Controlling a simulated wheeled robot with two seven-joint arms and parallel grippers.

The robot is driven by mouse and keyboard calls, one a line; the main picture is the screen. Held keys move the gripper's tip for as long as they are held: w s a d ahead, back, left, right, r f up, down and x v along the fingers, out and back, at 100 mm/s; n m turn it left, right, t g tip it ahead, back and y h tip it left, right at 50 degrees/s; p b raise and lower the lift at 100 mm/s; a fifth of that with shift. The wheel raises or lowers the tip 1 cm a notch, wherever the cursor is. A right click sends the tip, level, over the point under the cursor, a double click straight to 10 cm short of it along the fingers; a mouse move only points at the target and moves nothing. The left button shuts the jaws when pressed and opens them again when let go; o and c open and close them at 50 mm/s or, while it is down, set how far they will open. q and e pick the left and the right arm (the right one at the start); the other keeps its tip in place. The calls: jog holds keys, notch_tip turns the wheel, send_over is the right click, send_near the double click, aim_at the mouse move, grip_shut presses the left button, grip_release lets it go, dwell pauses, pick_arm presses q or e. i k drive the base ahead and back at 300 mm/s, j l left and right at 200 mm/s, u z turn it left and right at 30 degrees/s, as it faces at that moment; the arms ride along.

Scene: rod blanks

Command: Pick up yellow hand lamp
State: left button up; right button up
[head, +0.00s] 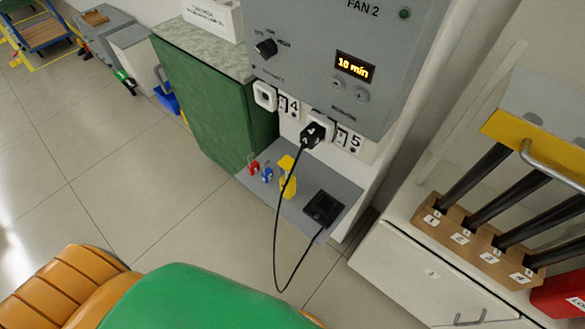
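A small yellow object (287,178), which looks like the hand lamp, stands upright on a grey shelf (318,182) below the grey FAN 2 control box (335,55). Neither of my grippers can be seen in the head view.
A small red item (254,168) and a blue item (268,174) stand left of the yellow object; a black block (323,208) lies right of it. A black plug (312,134) sits in a socket above, its cable hanging in a loop. A green cabinet (205,105) stands left. Dark rods (475,182) stand in a brown numbered rack (450,222) at right. Open tiled floor lies left.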

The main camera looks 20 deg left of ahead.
aim_at(286, 162)
jog(key=j+z, duration=0.4)
jog(key=j, duration=0.15)
jog(key=j+z, duration=0.4)
jog(key=j, duration=0.2)
jog(key=i, duration=0.05)
